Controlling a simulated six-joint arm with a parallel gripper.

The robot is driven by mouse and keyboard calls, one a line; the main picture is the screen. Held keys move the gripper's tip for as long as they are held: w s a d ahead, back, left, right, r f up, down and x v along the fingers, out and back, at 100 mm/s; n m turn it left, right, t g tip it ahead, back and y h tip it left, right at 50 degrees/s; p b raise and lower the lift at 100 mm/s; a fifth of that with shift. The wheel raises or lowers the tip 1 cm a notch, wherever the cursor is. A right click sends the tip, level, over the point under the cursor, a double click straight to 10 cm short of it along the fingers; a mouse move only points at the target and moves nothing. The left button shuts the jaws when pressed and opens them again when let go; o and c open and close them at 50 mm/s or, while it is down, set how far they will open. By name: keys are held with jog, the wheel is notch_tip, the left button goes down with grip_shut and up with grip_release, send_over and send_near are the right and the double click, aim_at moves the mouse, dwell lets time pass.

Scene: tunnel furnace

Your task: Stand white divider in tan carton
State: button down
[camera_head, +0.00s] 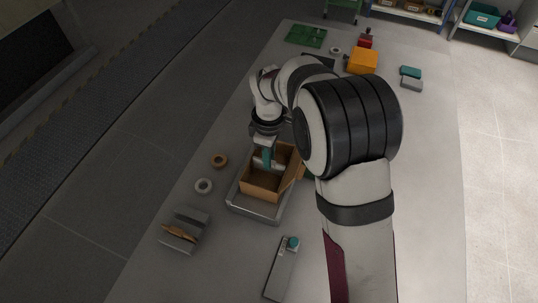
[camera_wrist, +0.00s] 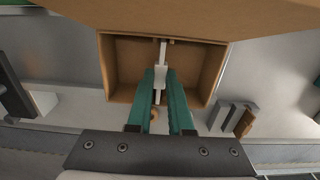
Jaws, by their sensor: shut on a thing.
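The tan carton (camera_head: 258,193) stands open on a grey tray (camera_head: 252,211) near the middle of the table. In the wrist view the carton (camera_wrist: 110,70) surrounds the fingertips, and a large flap (camera_wrist: 190,14) crosses the top. My gripper (camera_head: 267,158) points down into the carton's opening. In the wrist view my gripper (camera_wrist: 161,76) has its teal fingers shut on the white divider (camera_wrist: 162,54). The divider shows as a thin, edge-on strip inside the carton's outline. I cannot tell whether its lower edge touches the carton floor.
A brown tape roll (camera_head: 219,160) and a white roll (camera_head: 203,186) lie left of the tray. A grey holder with tan pieces (camera_head: 182,232) is front left. A long grey device (camera_head: 281,270) lies in front. An orange box (camera_head: 362,60) and green board (camera_head: 306,36) are at the back.

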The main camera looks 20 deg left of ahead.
jog(key=shift+f, duration=0.1)
jog(key=shift+f, duration=0.3)
jog(key=c, duration=0.7)
grip_release()
jog(key=shift+c, duration=0.2)
jog(key=shift+r, duration=4)
